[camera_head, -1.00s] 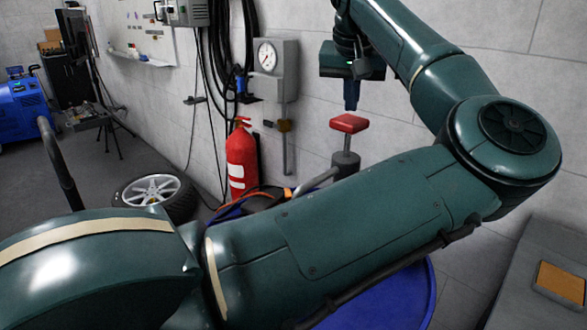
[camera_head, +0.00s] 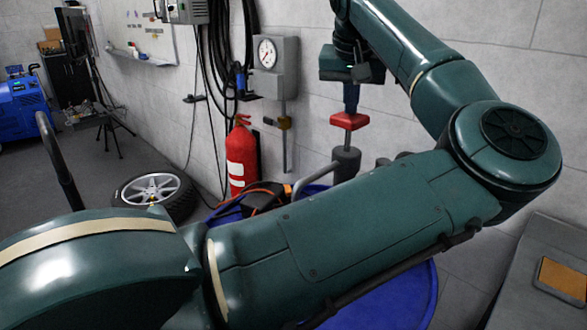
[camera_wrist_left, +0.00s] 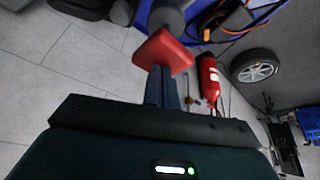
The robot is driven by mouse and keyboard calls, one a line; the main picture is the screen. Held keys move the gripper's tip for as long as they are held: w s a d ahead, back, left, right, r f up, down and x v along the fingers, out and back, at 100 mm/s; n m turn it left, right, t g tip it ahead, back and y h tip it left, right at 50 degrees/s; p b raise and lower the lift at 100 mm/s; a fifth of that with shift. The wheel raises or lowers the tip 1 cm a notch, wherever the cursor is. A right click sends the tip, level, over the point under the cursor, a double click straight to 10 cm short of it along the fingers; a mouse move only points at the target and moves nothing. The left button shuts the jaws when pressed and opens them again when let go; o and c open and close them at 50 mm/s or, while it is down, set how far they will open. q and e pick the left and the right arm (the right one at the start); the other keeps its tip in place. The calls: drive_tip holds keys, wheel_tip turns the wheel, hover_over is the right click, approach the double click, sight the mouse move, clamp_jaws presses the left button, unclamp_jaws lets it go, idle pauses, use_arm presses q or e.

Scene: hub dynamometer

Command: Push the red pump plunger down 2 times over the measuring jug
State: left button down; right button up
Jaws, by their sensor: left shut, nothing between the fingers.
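The red pump plunger (camera_head: 348,120) is a flat red block on a short stem above a dark grey pump cylinder (camera_head: 346,160). My left gripper (camera_head: 351,108) is shut and empty, pointing down directly above the plunger. Its fingertips appear to meet the top of the red block. In the left wrist view, the plunger (camera_wrist_left: 163,52) lies just beyond the shut fingers (camera_wrist_left: 160,78). The stem still shows between block and cylinder in the head view. I cannot make out the measuring jug; my arm covers much of the area below the pump. My right gripper is not in view.
A blue round drum top (camera_head: 415,295) lies beneath my arm, with an orange-and-black tool (camera_head: 262,197) on its far side. A red fire extinguisher (camera_head: 241,160) and a gauge box (camera_head: 275,55) are at the wall. A wheel (camera_head: 152,190) lies on the floor.

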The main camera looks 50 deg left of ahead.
sight(349, 117)
use_arm(q)
drive_tip(key=shift+f+b, duration=1.45)
drive_tip(key=shift+f, duration=1.2)
drive_tip(key=shift+r+p, duration=1.5)
drive_tip(key=shift+r, duration=0.5)
drive_tip(key=shift+r+p, duration=1.3)
drive_tip(key=shift+r, duration=0.3)
